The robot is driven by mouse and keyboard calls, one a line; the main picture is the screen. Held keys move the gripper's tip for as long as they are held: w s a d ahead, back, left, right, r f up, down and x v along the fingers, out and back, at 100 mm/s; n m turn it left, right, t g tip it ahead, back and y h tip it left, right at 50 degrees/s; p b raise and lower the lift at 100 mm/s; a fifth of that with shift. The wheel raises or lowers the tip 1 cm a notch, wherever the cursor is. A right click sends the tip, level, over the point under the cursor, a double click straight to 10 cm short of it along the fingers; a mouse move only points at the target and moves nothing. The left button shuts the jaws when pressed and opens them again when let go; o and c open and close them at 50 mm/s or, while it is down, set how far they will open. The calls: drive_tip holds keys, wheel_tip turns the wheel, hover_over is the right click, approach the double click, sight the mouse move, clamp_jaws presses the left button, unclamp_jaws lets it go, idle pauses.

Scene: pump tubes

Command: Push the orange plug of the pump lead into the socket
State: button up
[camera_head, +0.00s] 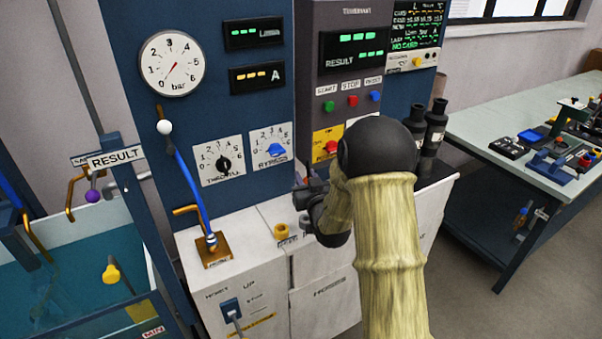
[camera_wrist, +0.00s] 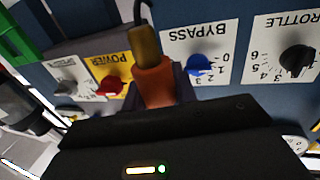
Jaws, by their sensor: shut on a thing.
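The orange plug (camera_wrist: 155,85) is in the wrist view, with a brownish sleeve and a black lead (camera_wrist: 143,12) running off the top edge. My gripper (camera_wrist: 158,95) is shut on the plug, with dark fingers at its sides. In the head view my gripper (camera_head: 305,195) is in front of the lower part of the grey and blue panels, and the plug cannot be made out there. The socket cannot be clearly made out in either view. I cannot tell whether the plug touches the panel.
The yellow power plate (camera_wrist: 110,70) with its red knob and the bypass dial (camera_wrist: 201,64) lie beyond the plug. A brass fitting (camera_head: 281,231) sits on the white cabinet below. Black cylinders (camera_head: 435,128) stand to the right. A water tank (camera_head: 60,270) is at left.

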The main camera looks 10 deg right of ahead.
drive_tip(key=shift+w+a, duration=0.1)
drive_tip(key=shift+a, duration=0.05)
drive_tip(key=shift+s+a+r, duration=0.1)
drive_tip(key=shift+s+a, duration=0.1)
drive_tip(key=shift+s, duration=0.3)
drive_tip(key=shift+s+f+b, duration=0.1)
drive_tip(key=shift+f+b, duration=0.6)
drive_tip(key=shift+b, duration=0.4)
wheel_tip(320, 180, down, 3)
drive_tip(key=b, duration=0.2)
drive_tip(key=shift+r+b, duration=0.1)
drive_tip(key=shift+b, duration=0.25)
drive_tip(key=shift+w+f+b, duration=0.2)
drive_tip(key=shift+f+b, duration=0.55)
drive_tip(key=shift+f, duration=0.05)
drive_tip(key=shift+b, duration=0.55)
drive_tip(key=shift+w, duration=0.1)
